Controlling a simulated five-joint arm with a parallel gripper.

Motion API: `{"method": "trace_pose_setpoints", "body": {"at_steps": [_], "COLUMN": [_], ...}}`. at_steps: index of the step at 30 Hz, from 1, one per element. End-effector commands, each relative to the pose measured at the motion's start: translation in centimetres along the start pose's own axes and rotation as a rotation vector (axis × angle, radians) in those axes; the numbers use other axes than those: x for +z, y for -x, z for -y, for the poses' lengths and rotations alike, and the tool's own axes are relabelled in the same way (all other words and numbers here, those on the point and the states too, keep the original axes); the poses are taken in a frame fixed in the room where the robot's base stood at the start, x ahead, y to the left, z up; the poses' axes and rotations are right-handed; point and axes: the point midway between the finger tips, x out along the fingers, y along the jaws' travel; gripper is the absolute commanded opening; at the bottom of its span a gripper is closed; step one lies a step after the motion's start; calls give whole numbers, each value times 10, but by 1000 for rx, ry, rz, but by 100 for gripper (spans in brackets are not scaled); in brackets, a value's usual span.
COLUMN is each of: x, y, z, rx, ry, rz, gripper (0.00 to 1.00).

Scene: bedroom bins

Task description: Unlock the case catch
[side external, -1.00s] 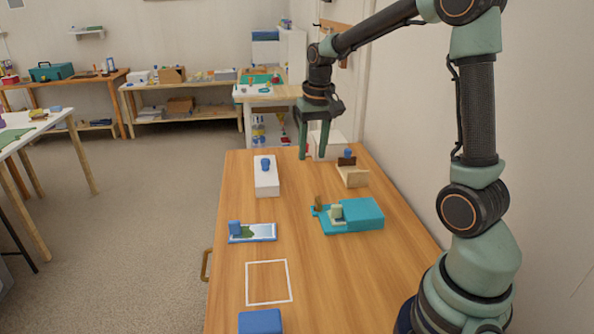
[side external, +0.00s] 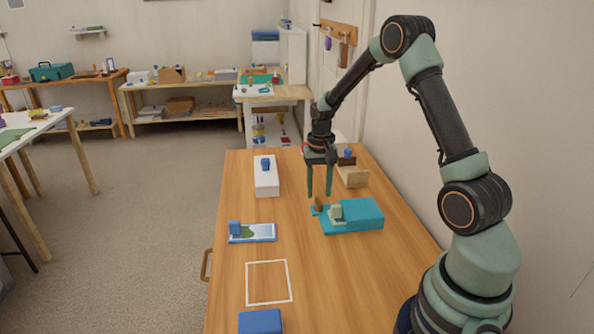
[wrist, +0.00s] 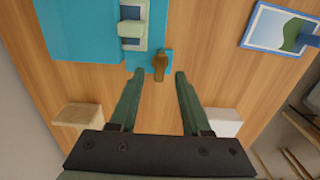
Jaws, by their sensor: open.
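The teal case (side external: 362,213) lies on the wooden table, and it also shows at the upper left in the wrist view (wrist: 80,32). A pale green part (wrist: 131,29) sits on its teal ledge. A small bronze-brown catch (wrist: 161,64) stands at the ledge's end; it also shows in the side view (side external: 318,205). My gripper (side external: 319,195) is open and empty, pointing down near the catch. In the wrist view the fingertips (wrist: 159,75) lie on either side of the catch's line, without visible contact. Their exact height above it is unclear.
A wooden block (side external: 353,178) with a blue knob stands behind the case. A white box (side external: 267,182) with a blue knob stands back left. A blue-framed picture panel (side external: 262,233) lies left of the case. A white outlined square (side external: 289,282) and blue block (side external: 260,322) are nearer.

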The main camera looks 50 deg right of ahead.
Motion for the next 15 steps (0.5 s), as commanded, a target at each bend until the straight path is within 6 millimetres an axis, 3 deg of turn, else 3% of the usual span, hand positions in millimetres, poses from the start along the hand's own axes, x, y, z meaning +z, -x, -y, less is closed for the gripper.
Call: {"method": "trace_pose_setpoints", "body": {"at_steps": [6,15], "x": [0,0], "y": [-24,-29], "z": [0,0], "rx": [1,0], "ry": [0,0], "rz": [1,-1], "gripper": [48,48]}}
